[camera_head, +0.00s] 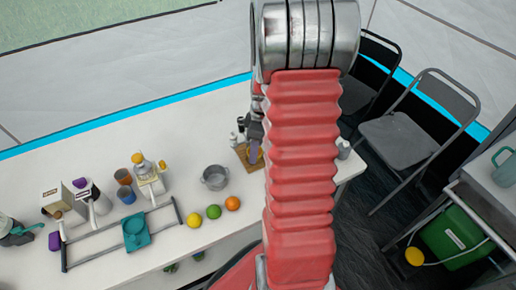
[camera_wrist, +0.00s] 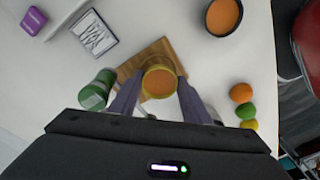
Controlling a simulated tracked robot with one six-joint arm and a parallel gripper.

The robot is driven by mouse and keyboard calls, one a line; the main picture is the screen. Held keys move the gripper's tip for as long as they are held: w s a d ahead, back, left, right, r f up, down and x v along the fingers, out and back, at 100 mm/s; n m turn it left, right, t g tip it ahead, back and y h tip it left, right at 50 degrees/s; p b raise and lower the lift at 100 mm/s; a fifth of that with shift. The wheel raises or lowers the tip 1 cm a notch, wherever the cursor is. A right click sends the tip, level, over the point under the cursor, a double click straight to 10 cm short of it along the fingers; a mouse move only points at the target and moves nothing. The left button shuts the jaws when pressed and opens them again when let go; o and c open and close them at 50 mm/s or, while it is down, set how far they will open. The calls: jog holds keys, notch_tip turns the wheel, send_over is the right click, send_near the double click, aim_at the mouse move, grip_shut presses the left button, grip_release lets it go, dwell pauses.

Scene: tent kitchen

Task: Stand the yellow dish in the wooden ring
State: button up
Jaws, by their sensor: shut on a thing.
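The yellow dish (camera_wrist: 159,68) shows in the wrist view as a round yellow rim around an orange-brown middle. My gripper (camera_wrist: 160,82) is shut on it, with a grey finger on each side. A square brown wooden piece (camera_wrist: 134,66) lies on the table under and behind the dish; I cannot make out a ring opening in it. Whether the dish touches the wood is unclear. In the head view the wooden piece (camera_head: 243,152) is at the table's right part, with the dish (camera_head: 259,156) over it, partly hidden by my arm.
A green jar (camera_wrist: 97,90) stands close to my left finger. A white card-like box (camera_wrist: 93,35) is behind it. A pot (camera_head: 215,183) and a yellow (camera_head: 194,220), a green (camera_head: 214,211) and an orange fruit (camera_head: 232,203) are nearby. Bare table lies behind the pot.

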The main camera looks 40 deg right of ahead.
jog(key=shift+f, duration=0.8)
dwell(0.8)
jog(key=o, duration=0.5)
jog(key=shift+o, duration=0.2)
jog(key=shift+d+r, duration=0.2)
jog(key=shift+r, duration=1.85)
notch_tip(320, 180, up, 7)
jog(key=shift+s+d, duration=0.2)
jog(key=shift+d, duration=0.15)
